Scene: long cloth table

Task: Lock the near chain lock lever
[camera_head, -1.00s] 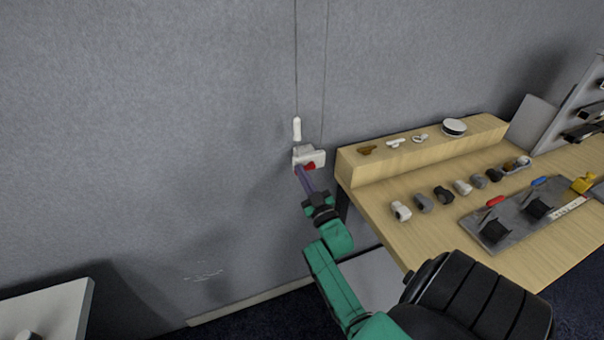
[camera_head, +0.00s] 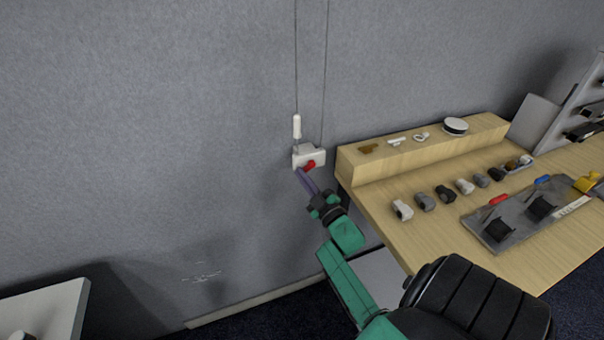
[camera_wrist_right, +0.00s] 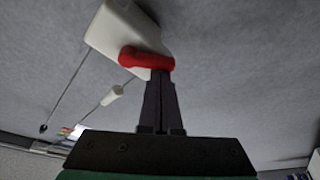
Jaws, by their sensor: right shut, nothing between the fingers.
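The chain lock is a white box (camera_head: 303,153) on the grey wall, with a red lever (camera_head: 309,165) at its lower front. In the right wrist view the white box (camera_wrist_right: 125,32) and the red lever (camera_wrist_right: 147,60) are close ahead. My right gripper (camera_head: 302,172) is shut, with nothing between its fingers. Its fingertips (camera_wrist_right: 160,73) are right at the red lever and overlap its lower edge in the wrist view; I cannot tell if they touch. My left gripper is not in view.
Two cords run up the wall from the lock, one with a white pull (camera_head: 297,127). A wooden table (camera_head: 475,252) with a raised shelf (camera_head: 425,153), several knobs and a grey plate stands to the right. A white surface (camera_head: 45,308) is at lower left. The wall left of the lock is clear.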

